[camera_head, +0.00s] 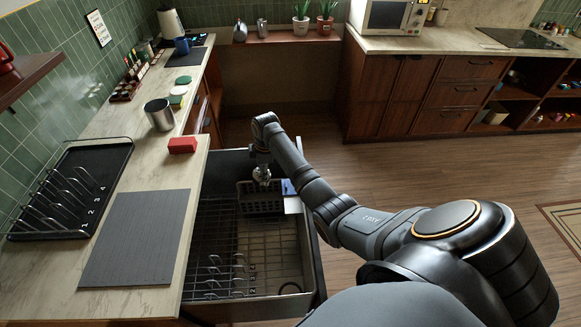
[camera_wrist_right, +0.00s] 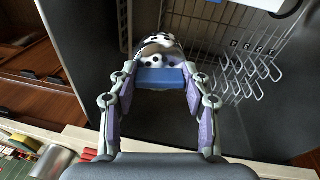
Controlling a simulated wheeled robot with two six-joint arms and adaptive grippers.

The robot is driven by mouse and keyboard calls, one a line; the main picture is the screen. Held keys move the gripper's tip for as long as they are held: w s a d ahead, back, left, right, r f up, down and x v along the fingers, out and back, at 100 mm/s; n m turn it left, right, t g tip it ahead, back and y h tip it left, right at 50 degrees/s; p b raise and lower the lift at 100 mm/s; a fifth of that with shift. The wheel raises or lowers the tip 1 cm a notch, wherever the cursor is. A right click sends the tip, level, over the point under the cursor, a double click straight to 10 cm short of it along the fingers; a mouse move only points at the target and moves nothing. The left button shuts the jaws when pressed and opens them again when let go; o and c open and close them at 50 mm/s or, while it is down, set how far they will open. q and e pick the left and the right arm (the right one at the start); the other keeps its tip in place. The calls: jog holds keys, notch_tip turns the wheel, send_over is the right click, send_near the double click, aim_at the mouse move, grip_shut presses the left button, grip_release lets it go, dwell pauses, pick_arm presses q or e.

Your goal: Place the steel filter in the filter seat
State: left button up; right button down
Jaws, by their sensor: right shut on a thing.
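My right gripper (camera_head: 262,172) reaches down into the pulled-out dishwasher drawer (camera_head: 312,245), above the dark cutlery basket (camera_head: 262,203). In the right wrist view my right gripper (camera_wrist_right: 160,82) has its fingers on both sides of a pale, rounded piece with dark holes, which looks like the steel filter (camera_wrist_right: 163,48). A blue band (camera_wrist_right: 163,78) shows between the fingers. The filter is held and its lower end is hard to see. I cannot make out the filter seat clearly in either view. My left gripper is not in view.
A wire rack (camera_head: 215,265) with prongs fills the drawer's left side, also seen in the wrist view (camera_wrist_right: 245,60). A small blue item (camera_head: 289,187) is beside the basket. The counter on the left holds a dark mat (camera_head: 135,240), a dish rack (camera_head: 70,195), a red block (camera_head: 183,145) and a metal cup (camera_head: 159,114).

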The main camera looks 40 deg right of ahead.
jog(key=s+a+f+n+g+p, duration=0.1)
jog(key=s+a+n+p, duration=0.3)
jog(key=s+n, duration=0.45)
jog(key=s+a+f+n+p, duration=0.1)
jog(key=s+a+n+p, duration=0.35)
jog(key=s, duration=0.75)
jog(key=s+a+f+n+g+p, duration=0.1)
jog(key=s+a+n+p, duration=0.15)
jog(key=s+n, duration=0.7)
jog(key=shift+m, duration=0.65)
jog(key=shift+s+d+f+b, duration=0.15)
jog(key=shift+f+b, duration=1.05)
jog(key=shift+f, duration=3.6)
jog(key=shift+s+a+f+b, duration=0.1)
jog(key=shift+f+b, duration=1.15)
jog(key=shift+f, duration=3.6)
jog(key=shift+s+d+f+b, duration=0.15)
jog(key=shift+f+b, duration=1.05)
jog(key=shift+f, duration=3.6)
jog(key=c, duration=0.6)
grip_release()
jog(key=shift+r, duration=0.1)
